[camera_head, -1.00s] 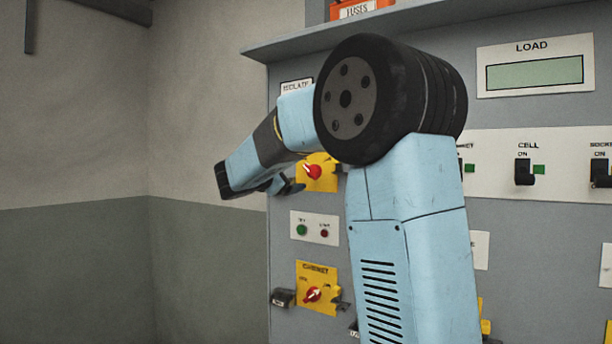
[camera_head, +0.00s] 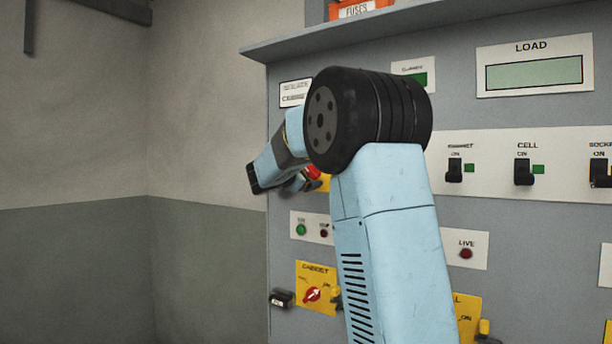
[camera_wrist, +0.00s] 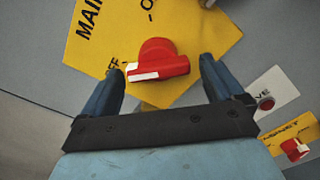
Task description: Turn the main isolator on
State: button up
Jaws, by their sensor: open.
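The main isolator is a red rotary knob (camera_wrist: 157,62) on a yellow plate (camera_wrist: 215,28) lettered MAIN. In the wrist view the knob's white mark points left, towards the partly hidden OFF lettering. My gripper (camera_wrist: 162,66) is open, with one blue finger on each side of the knob's lower part. I cannot tell whether the fingers touch it. In the head view only a bit of the red knob (camera_head: 314,172) and yellow plate (camera_head: 323,185) shows behind my arm, and the fingers are mostly hidden.
Below is a CABINET isolator (camera_head: 316,287) with a red knob and a padlock-like dark block (camera_head: 282,298) beside it. A green and a red lamp (camera_head: 312,229) sit between. Black switches (camera_head: 524,172) are at right. A shelf (camera_head: 420,22) juts out above.

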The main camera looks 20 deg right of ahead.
jog(key=shift+c, duration=0.2)
jog(key=c, duration=0.9)
jog(key=shift+a, duration=0.2)
jog(key=shift+c, duration=0.4)
jog(key=shift+d, duration=0.15)
